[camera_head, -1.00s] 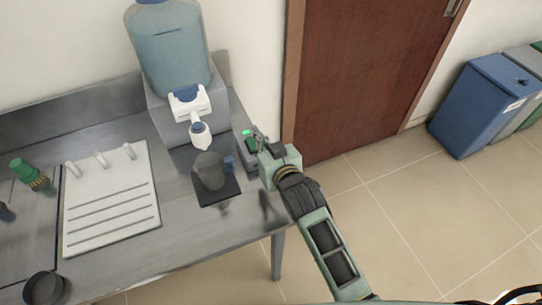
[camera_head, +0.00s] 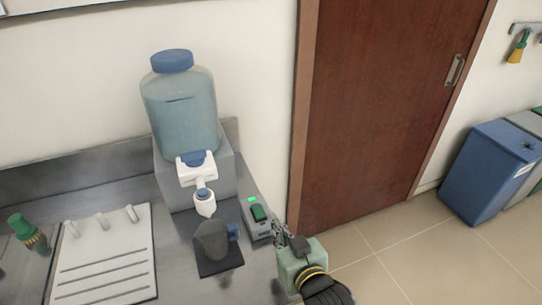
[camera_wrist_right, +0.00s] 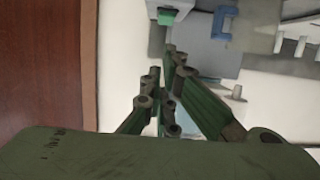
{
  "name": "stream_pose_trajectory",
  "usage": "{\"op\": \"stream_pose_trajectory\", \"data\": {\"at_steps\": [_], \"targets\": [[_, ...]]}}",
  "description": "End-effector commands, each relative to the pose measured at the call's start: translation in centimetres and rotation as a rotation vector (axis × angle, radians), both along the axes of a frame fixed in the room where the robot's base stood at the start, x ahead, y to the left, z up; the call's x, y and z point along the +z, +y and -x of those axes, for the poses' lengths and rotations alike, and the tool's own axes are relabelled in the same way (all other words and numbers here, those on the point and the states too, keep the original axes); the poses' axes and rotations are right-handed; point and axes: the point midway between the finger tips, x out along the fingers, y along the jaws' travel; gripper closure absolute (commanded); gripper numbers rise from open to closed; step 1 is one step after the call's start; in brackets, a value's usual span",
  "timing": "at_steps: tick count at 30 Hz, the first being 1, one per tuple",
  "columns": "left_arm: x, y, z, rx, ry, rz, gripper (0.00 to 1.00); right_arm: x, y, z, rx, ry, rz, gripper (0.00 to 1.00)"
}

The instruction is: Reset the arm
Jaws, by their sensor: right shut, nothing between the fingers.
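My left gripper does not show.
A water jug (camera_head: 182,115) with a white tap (camera_head: 203,190) stands on a grey block behind the cup.

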Motion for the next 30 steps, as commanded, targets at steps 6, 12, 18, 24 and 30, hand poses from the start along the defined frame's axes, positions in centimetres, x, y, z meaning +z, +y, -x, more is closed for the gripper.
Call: {"op": "stream_pose_trajectory", "data": {"at_steps": [6,12,18,24,30], "targets": [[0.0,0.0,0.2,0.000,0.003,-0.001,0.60,-2.0,-2.0,1.5,-0.029,0.094,0.028,1.00],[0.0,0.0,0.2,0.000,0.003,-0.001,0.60,-7.7,-8.3,8.5,-0.102,0.425,0.121,1.00],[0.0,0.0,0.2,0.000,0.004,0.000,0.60,-10.4,-12.2,15.3,-0.135,0.673,0.188,1.00],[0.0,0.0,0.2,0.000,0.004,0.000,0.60,-11.4,-14.9,21.0,-0.148,0.857,0.237,1.00],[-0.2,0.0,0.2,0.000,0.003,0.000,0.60,-13.7,-16.1,23.8,-0.150,0.967,0.268,1.00]]}}
